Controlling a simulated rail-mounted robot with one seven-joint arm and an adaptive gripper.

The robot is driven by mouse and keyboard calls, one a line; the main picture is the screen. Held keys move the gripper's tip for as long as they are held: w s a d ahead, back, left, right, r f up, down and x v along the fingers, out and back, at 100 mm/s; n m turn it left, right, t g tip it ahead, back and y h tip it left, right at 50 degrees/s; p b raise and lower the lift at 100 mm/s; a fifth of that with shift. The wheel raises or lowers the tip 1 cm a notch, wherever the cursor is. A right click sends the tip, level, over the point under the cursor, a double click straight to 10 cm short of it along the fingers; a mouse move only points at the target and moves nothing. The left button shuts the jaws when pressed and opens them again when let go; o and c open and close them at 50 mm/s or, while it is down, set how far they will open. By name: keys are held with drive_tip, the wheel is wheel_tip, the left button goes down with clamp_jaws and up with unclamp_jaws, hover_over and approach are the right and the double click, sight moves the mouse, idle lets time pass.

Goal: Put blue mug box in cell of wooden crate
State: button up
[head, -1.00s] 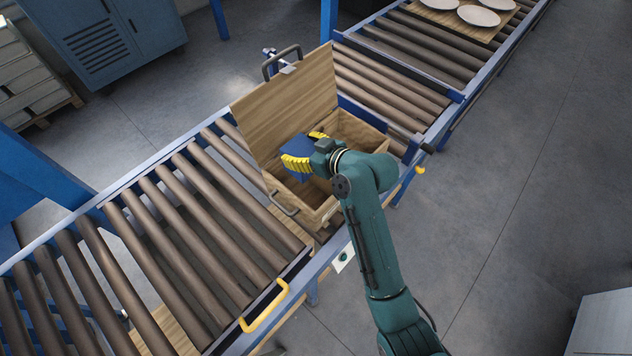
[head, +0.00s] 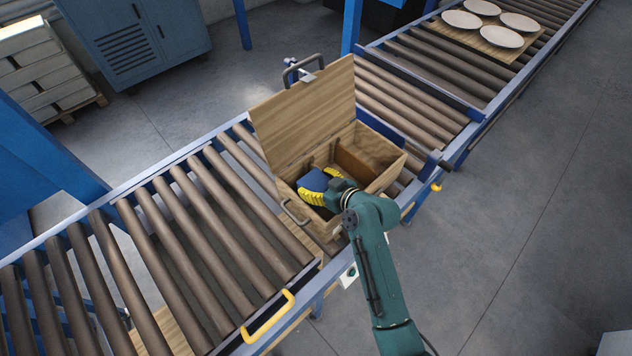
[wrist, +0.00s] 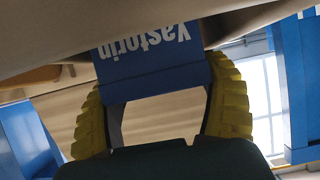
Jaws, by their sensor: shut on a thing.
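The blue mug box (head: 314,184) is held between the yellow fingers of my gripper (head: 322,186). In the wrist view the blue box (wrist: 150,55) shows upside-down white lettering, with a yellow finger at each side. The wooden crate (head: 362,192) stands on the conveyor with its lid (head: 303,110) raised at the back. In the head view, the box and fingers are inside the crate's outline, over its left part. The box's underside and the cell floor below it are hidden.
A divider (head: 337,152) and an empty-looking right part show in the crate. Roller conveyors (head: 190,220) run to both sides. Several white plates (head: 500,36) lie on a board at the back right. A yellow handle (head: 268,316) is at the front edge.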

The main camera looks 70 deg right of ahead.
drive_tip(key=shift+f, duration=0.3)
drive_tip(key=o, duration=1.2)
drive_tip(key=shift+d+f, duration=0.1)
drive_tip(key=shift+c, duration=0.2)
drive_tip(key=shift+r+p, duration=0.6)
drive_tip(key=shift+r, duration=0.25)
drive_tip(key=v, duration=1.2)
drive_tip(key=shift+f+p, duration=0.2)
drive_tip(key=shift+p, duration=0.2)
